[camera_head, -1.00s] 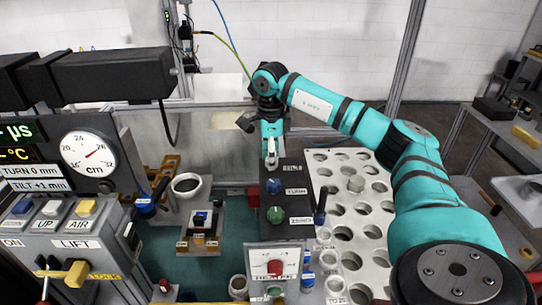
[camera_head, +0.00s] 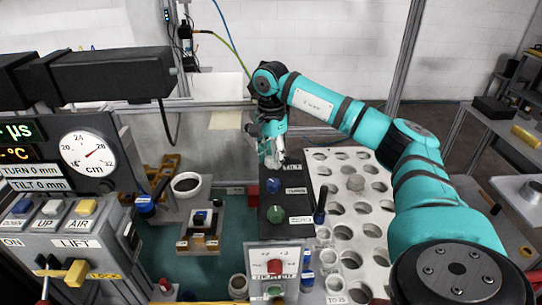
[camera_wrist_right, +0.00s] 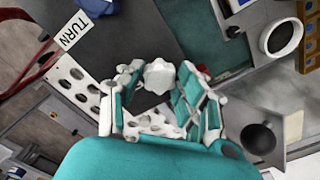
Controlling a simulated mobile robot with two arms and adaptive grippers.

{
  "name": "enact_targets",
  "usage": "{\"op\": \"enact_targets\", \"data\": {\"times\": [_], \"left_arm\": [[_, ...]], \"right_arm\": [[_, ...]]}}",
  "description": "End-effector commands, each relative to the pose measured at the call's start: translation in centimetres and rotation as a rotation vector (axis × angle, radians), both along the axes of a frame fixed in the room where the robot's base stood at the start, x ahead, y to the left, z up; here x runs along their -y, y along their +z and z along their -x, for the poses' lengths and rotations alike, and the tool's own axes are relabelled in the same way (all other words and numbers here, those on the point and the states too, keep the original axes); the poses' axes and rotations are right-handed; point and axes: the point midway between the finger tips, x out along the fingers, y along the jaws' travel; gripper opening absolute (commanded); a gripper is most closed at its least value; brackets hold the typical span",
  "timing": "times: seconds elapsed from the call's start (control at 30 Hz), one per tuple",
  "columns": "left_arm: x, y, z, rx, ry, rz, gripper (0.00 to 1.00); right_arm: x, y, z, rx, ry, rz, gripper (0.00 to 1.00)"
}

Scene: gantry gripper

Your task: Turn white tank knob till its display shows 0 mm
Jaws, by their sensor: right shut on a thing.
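The white knob (camera_wrist_right: 160,76) shows in the right wrist view between the fingertips of my right gripper (camera_wrist_right: 161,84). The fingers are shut on its sides. In the head view my right gripper (camera_head: 274,154) points down at the far end of the black panel (camera_head: 270,235), and its fingers hide most of the knob. The display at the left shows a TURN 0 mm line (camera_head: 30,170) and a TILT 0 mm line (camera_head: 36,185). My left gripper is not in view.
A blue knob (camera_head: 273,185) and a green knob (camera_head: 276,214) sit on the same panel, nearer. A white rack with round holes (camera_head: 352,210) stands to the right. A lift box with switches (camera_head: 66,225) and a round cm dial (camera_head: 88,153) are at the left.

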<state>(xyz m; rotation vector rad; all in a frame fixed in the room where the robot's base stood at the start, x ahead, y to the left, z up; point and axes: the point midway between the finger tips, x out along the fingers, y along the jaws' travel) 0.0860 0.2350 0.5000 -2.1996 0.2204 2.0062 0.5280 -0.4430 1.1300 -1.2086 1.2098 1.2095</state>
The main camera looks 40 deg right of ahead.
Motion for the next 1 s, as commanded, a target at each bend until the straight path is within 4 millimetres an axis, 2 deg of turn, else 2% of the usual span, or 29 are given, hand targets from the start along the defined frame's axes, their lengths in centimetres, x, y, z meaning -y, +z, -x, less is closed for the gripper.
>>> {"op": "enact_targets", "data": {"times": [0.5,0.53,0.67,0.7,1.0], "left_arm": [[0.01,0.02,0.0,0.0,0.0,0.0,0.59],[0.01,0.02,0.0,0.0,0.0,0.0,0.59],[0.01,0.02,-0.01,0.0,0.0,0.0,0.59],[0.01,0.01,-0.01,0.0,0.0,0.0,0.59],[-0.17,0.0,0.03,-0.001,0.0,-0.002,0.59]], "right_arm": [[0.04,0.24,-0.12,0.007,0.018,0.0,0.04],[0.05,0.24,-0.12,0.007,0.018,0.0,0.39],[0.04,0.18,-0.09,0.005,0.018,0.0,0.56],[0.03,0.16,-0.08,0.005,0.018,0.0,0.59],[0.0,0.35,-0.05,0.003,0.019,0.0,0.59]]}}
